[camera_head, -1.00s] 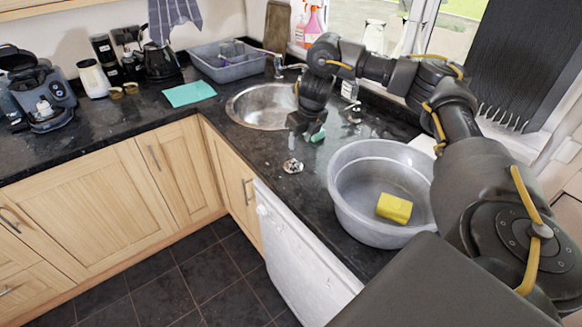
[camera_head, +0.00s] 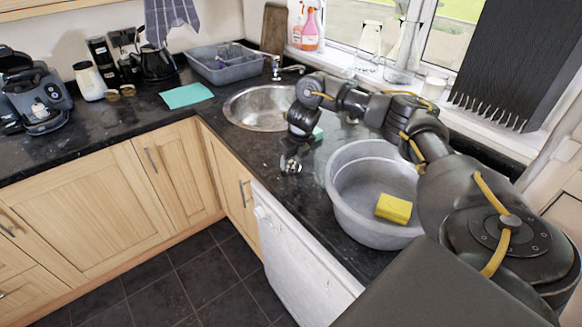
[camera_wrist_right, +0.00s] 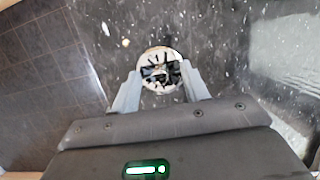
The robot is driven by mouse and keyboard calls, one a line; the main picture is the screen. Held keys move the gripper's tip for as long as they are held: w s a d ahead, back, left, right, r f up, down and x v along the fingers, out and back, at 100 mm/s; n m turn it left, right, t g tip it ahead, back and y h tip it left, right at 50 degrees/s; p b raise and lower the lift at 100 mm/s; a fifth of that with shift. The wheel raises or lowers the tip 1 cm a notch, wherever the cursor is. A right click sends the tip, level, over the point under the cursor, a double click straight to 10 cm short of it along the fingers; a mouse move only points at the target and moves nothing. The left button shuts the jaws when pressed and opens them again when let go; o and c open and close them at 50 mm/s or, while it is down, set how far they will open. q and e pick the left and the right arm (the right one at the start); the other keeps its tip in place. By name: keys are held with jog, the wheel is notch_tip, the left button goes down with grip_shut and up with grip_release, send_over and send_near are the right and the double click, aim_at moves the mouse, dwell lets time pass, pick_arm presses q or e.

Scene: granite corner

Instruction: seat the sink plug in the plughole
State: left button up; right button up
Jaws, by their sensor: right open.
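The sink plug (camera_wrist_right: 160,62), a small round pale metal disc with a dark slotted pattern, lies on the dark counter. It also shows in the head view (camera_head: 291,166), in front of the round sink, partly covered by my fingers. My right gripper (camera_wrist_right: 161,72) is open, its fingers to either side of the plug; I cannot tell whether they touch it. In the head view the right gripper (camera_head: 291,159) points down at the plug. The round steel sink (camera_head: 258,110) is behind it; I cannot make out its plughole. My left gripper is not in view.
A grey basin (camera_head: 340,205) with a yellow sponge (camera_head: 394,208) stands right of the plug. The tap (camera_head: 277,68) rises behind the sink. A teal cloth (camera_head: 186,95) and grey tub (camera_head: 221,70) are farther left.

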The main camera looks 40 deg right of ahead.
aim_at(291, 162)
jog(key=shift+s, duration=0.1)
jog(key=shift+c, duration=0.7)
grip_shut()
jog(key=shift+r, duration=0.2)
jog(key=shift+r+b, duration=0.3)
jog(key=shift+b, duration=0.1)
jog(key=r, duration=0.3)
jog(key=shift+w+a, duration=0.15)
jog(key=shift+w, duration=0.05)
jog(key=w+a+r, duration=0.1)
jog(key=a+r, duration=0.8)
jog(key=a, duration=0.4)
jog(key=shift+a, duration=0.4)
